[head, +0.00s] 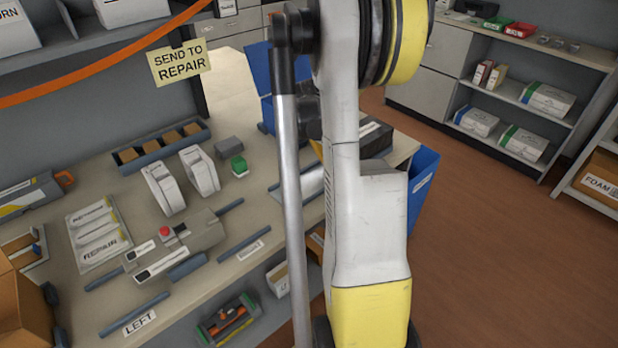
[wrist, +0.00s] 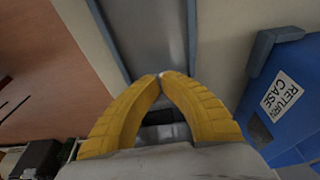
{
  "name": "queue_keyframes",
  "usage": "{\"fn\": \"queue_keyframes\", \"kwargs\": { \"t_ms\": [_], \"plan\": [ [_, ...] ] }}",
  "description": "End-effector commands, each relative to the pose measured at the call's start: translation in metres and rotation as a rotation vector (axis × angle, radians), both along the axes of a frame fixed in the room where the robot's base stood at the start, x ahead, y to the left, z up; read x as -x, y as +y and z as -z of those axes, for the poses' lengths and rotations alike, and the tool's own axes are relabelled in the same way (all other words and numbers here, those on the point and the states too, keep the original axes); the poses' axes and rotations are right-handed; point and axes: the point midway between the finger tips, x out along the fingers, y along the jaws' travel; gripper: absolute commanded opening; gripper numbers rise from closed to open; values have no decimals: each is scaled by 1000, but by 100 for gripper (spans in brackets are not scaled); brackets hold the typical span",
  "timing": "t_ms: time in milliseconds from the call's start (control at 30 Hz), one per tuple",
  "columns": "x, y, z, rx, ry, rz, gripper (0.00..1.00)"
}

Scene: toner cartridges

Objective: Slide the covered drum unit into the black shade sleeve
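My gripper (wrist: 161,76) shows in the wrist view, its two yellow fingers meeting at the tips. I see nothing clearly held between them. It is over a grey smooth channel (wrist: 150,35) with blue-grey side rails. A dark patch shows between the fingers; I cannot tell what it is.
The bench holds two white upright units (head: 163,188), a grey fixture with a red button (head: 165,232), a green-topped block (head: 239,166) and a divided tray (head: 160,146). A blue bin (head: 423,185) stands at the bench's right end; a return case (wrist: 286,97) shows in the wrist view.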

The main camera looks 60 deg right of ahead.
Motion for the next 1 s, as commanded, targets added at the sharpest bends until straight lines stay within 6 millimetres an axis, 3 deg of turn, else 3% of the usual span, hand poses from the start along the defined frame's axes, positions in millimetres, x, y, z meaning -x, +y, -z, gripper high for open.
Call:
{"fn": "queue_keyframes", "kwargs": {
  "t_ms": [1000],
  "plan": [
    [3,-12,0,0,0,1,0]
  ]
}}
